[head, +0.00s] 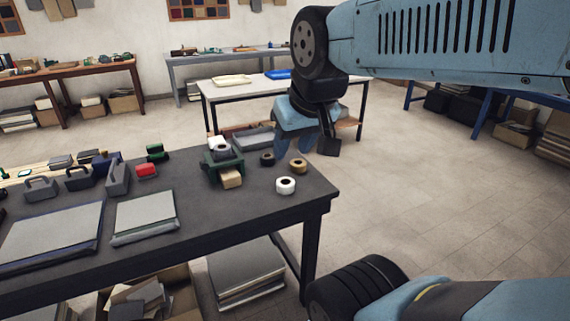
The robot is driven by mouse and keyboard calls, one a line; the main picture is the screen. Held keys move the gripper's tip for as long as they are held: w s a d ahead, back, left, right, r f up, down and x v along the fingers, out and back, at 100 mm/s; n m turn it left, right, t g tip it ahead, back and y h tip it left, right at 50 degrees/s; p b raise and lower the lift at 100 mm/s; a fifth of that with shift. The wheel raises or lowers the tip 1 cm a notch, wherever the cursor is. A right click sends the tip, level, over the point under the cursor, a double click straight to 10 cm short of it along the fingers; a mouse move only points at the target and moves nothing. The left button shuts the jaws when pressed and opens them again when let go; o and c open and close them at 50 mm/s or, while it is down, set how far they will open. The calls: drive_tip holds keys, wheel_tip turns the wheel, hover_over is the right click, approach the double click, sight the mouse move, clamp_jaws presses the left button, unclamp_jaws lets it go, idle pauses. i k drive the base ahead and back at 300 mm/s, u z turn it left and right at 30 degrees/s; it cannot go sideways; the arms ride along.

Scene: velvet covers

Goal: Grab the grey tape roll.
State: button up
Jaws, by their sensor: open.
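Three loose rolls lie near the right end of the dark table (262,205): a dark grey or black roll (267,159), a tan-brown roll (298,166) and a white roll (286,185). A greyish-white roll (221,151) sits in a green holder just left of them. I cannot tell for sure which is the grey tape roll; the small dark one looks closest. My gripper (308,146) hangs pointing down by the table's far right corner, empty and open. It appears above and beyond the rolls, apart from them.
A white-topped table (235,93) stands behind. The floor to the right is clear.

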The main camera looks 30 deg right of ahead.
sight(223, 150)
drive_tip(key=u, duration=0.05)
drive_tip(key=k, duration=0.4)
drive_tip(key=z, duration=0.5)
drive_tip(key=i, duration=1.3)
drive_tip(key=z, duration=0.05)
